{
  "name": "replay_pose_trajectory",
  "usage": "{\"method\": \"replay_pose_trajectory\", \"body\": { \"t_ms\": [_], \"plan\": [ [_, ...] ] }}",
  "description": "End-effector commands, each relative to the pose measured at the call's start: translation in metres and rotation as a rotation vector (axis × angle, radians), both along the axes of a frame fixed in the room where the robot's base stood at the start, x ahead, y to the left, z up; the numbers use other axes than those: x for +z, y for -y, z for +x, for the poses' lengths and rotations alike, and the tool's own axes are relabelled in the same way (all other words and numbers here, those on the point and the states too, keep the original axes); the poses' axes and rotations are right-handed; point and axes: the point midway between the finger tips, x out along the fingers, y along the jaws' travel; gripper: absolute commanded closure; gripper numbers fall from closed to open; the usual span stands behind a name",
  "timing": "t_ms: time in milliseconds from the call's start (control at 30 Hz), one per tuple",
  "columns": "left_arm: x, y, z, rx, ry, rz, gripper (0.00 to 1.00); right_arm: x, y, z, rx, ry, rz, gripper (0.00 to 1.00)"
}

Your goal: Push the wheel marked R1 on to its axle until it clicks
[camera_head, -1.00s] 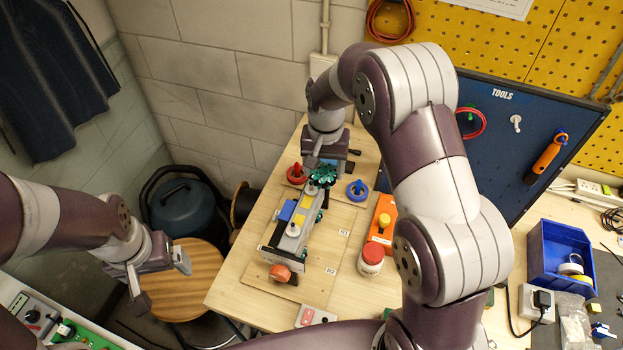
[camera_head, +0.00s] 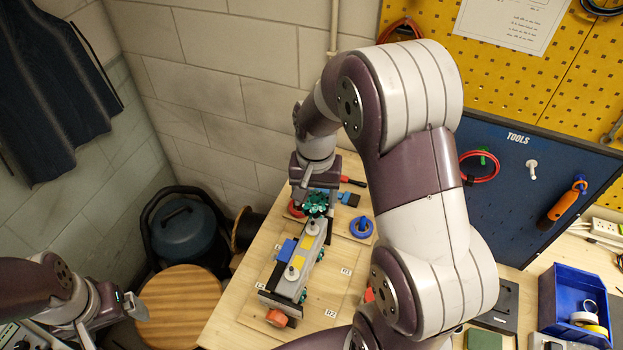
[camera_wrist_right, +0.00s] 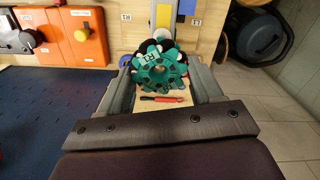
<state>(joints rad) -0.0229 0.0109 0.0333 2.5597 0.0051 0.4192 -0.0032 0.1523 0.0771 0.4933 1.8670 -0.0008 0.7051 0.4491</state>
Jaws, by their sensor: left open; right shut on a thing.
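A teal toothed wheel (camera_wrist_right: 160,70), with a mark that looks like R1, is between the fingers of my right gripper (camera_wrist_right: 162,88) in the right wrist view. In the head view the wheel (camera_head: 316,203) is at the far end of the grey vehicle body (camera_head: 307,245), and my right gripper (camera_head: 315,190) is shut on it from behind. I cannot tell whether the wheel is on its axle; the contact is hidden. My left gripper (camera_head: 125,308) is open and empty at the lower left, off the bench.
A blue ring-shaped holder (camera_head: 361,227) stands right of the body, a red one (camera_head: 296,209) beside my right gripper. An orange part (camera_head: 278,318) is at the body's near end. A round stool (camera_head: 180,305) stands left.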

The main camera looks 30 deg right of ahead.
Motion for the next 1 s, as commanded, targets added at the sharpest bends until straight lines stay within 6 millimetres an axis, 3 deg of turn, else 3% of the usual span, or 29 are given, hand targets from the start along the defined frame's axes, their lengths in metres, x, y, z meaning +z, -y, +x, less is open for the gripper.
{"method": "replay_pose_trajectory", "body": {
  "t_ms": [233,567,1000],
  "plan": [
    [-0.01,0.0,0.0,0.0,-0.001,0.0,0.1,-0.012,0.001,0.004,-0.056,0.0,0.0,0.72],
    [-0.043,0.0,0.0,0.0,-0.001,0.0,0.1,-0.048,0.0,0.004,-0.054,0.0,0.0,0.72],
    [-0.039,0.0,0.0,0.0,0.0,0.0,0.1,-0.046,0.0,0.004,-0.053,0.0,0.0,0.72]
  ]
}}
